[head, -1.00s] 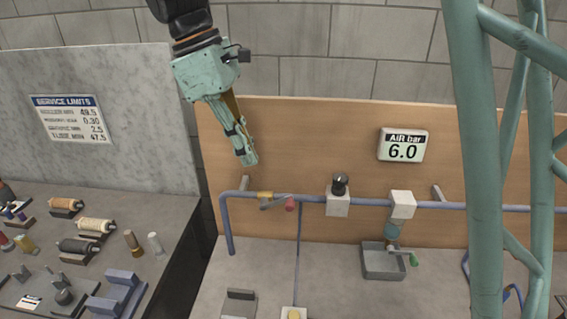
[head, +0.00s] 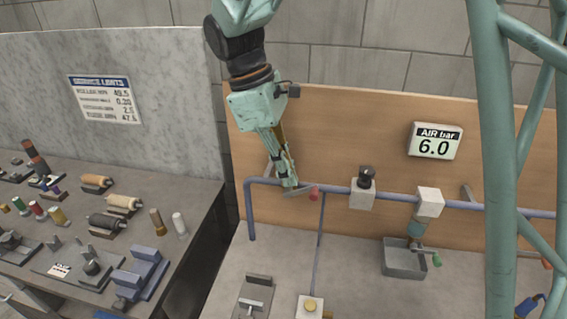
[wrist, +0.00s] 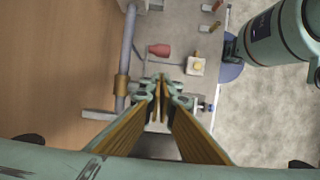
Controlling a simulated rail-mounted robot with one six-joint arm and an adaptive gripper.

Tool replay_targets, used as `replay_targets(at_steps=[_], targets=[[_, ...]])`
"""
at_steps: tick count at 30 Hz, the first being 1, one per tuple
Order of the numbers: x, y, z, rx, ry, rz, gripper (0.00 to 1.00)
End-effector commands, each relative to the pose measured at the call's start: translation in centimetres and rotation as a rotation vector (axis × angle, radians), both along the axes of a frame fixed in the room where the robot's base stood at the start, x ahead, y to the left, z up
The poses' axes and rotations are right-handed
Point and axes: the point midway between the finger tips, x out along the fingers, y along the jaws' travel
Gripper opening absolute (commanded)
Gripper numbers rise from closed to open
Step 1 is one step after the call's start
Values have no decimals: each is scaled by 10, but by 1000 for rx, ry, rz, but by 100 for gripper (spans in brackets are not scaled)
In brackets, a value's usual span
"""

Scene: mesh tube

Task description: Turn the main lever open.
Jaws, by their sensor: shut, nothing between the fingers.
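The lever with a red grip (head: 313,193) is on the blue-grey pipe (head: 340,189) along the wooden backboard. In the wrist view the red grip (wrist: 159,50) lies just beyond my fingertips, beside the pipe (wrist: 129,40). A brass valve body (wrist: 122,88) sits on the pipe to the left of the fingers. My gripper (head: 290,184) points down at the pipe, just left of the red grip. In the wrist view its fingers (wrist: 160,82) are together and empty. They hide part of the lever, and I cannot tell whether they touch it.
A white box with a black knob (head: 366,178) and another white fitting (head: 430,202) stand along the pipe to the right. A gauge (head: 435,141) reads 6.0. A green frame (head: 493,160) stands at the right.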

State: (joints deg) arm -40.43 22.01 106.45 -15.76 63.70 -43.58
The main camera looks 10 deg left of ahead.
Motion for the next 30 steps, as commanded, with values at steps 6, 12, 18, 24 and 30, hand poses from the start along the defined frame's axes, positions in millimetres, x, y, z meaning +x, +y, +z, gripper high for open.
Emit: replay_targets(at_steps=[6, 12, 18, 24, 30], targets=[[1, -23, -11, -1, 0, -2, 0], [1, -33, -16, 1, 0, -1, 0], [1, -36, -17, 0, 0, -1, 0], [1, -36, -17, 0, 0, -1, 0], [0, -34, -17, 5, 0, 2, 0]])
